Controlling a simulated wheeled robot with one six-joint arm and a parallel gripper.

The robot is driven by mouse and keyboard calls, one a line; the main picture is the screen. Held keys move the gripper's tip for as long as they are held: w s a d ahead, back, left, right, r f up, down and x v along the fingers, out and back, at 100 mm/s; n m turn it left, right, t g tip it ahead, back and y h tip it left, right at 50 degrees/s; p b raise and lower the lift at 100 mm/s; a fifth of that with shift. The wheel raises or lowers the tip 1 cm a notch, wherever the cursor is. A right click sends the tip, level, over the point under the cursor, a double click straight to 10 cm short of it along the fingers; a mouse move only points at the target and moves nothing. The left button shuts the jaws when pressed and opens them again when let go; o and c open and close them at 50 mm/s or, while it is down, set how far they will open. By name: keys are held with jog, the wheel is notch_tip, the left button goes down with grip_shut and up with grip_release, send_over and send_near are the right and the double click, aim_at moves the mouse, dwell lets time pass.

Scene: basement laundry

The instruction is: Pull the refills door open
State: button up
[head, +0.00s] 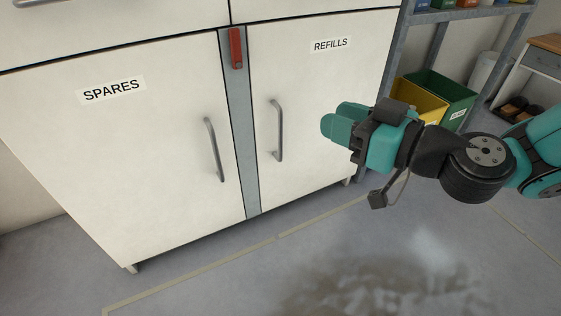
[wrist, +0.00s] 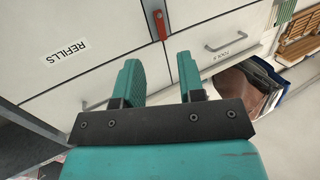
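The refills door (head: 325,90) is a white cabinet door with a REFILLS label, and it looks shut. Its grey vertical bar handle (head: 278,130) is near the door's left edge. My gripper (head: 338,122) is in front of the door, to the right of the handle and apart from it. In the wrist view my gripper (wrist: 160,78) shows two teal fingers spread apart with nothing between them. The refills door also shows there, with its label at the left (wrist: 68,50); I cannot clearly make out its handle in that view.
A red latch piece (head: 236,48) sits upright on the grey post between the doors. The spares door (head: 130,150), with its own handle (head: 213,150), is at left. A shelf with yellow (head: 418,102) and green bins (head: 448,98) stands right. The floor in front is clear.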

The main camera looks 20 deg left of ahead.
jog(key=w+f+m+t+b, duration=0.2)
jog(key=w+f+t+b, duration=0.2)
jog(key=f+b, duration=0.7)
jog(key=f+p+x, duration=0.1)
jog(key=p+x, duration=0.1)
jog(key=x, duration=0.3)
jog(key=f+p+x, duration=0.1)
jog(key=p+x, duration=0.1)
jog(key=x, duration=0.4)
jog(key=f+p+x, duration=0.1)
jog(key=p+x, duration=0.1)
jog(key=x, duration=0.4)
jog(key=shift+w+a+f+p, duration=0.1)
jog(key=shift+a+f+p, duration=0.1)
jog(key=shift+p, duration=0.15)
grip_shut()
